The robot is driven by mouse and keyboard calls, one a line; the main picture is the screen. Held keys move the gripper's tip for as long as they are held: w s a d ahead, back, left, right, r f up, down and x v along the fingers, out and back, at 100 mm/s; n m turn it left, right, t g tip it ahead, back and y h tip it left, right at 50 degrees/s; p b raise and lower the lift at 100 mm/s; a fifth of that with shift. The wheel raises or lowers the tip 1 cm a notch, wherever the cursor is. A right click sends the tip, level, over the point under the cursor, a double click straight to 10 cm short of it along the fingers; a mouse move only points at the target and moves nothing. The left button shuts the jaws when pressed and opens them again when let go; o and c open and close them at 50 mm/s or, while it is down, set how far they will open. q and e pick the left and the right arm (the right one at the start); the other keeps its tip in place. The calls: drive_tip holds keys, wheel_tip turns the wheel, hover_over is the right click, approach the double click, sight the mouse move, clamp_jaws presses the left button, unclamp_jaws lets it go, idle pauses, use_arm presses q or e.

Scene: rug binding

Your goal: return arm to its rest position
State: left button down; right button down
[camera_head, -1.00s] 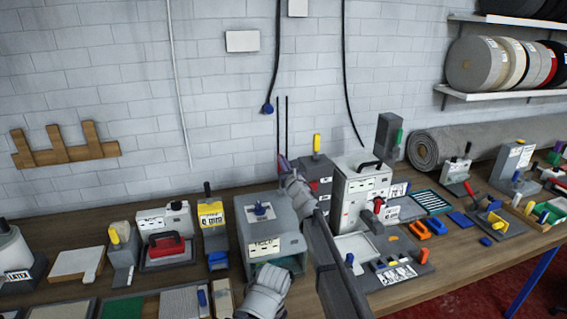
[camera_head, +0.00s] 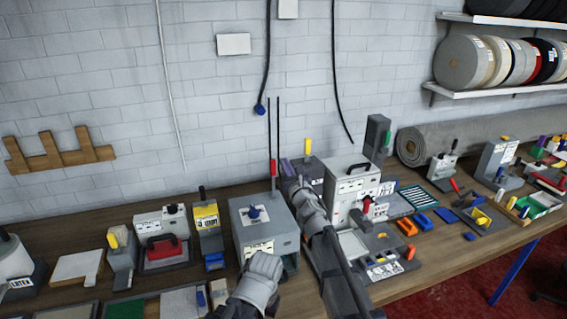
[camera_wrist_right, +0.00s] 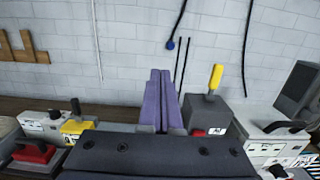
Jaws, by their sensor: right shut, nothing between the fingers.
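My right arm rises from the bottom of the head view. Its right gripper (camera_head: 287,168) points at the back of the bench, behind a grey box-shaped machine (camera_head: 264,228) and left of a white machine with a black handle (camera_head: 350,185). Its two purple fingers lie together in the right wrist view (camera_wrist_right: 158,100), with nothing between them. The fingers appear clear of the things around them. A grey rounded arm link of mine (camera_head: 262,280) covers the front of the grey machine. My left gripper is not in view.
A yellow-handled tool (camera_wrist_right: 215,78) stands right of the fingers in the wrist view. A red-handled device (camera_head: 165,250) and a yellow-topped device (camera_head: 207,220) stand left of the grey machine. Orange and blue pieces (camera_head: 407,226) lie on the right. The wall behind is mostly clear.

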drive_tip(key=s+d+f+m+g+h+b, duration=0.4)
drive_tip(key=s+f+m, duration=0.3)
drive_tip(key=f+m, duration=0.4)
drive_tip(key=s+d+f+m+g+h+b, duration=0.35)
drive_tip(key=s+f+m, duration=0.35)
drive_tip(key=f+m, duration=0.45)
drive_tip(key=s+a+f+m+g+b, duration=0.1)
drive_tip(key=s+f+m+g, duration=0.4)
drive_tip(key=s, duration=0.7)
drive_tip(key=s+a+f+m+g+b, duration=0.1)
drive_tip(key=s+f+m+g+b, duration=0.2)
drive_tip(key=s, duration=1)
wheel_tip(320, 180, down, 6)
drive_tip(key=m+g, duration=0.3)
drive_tip(key=m, duration=0.2)
drive_tip(key=shift+a+b, duration=0.25)
drive_tip(key=shift+b, duration=0.15)
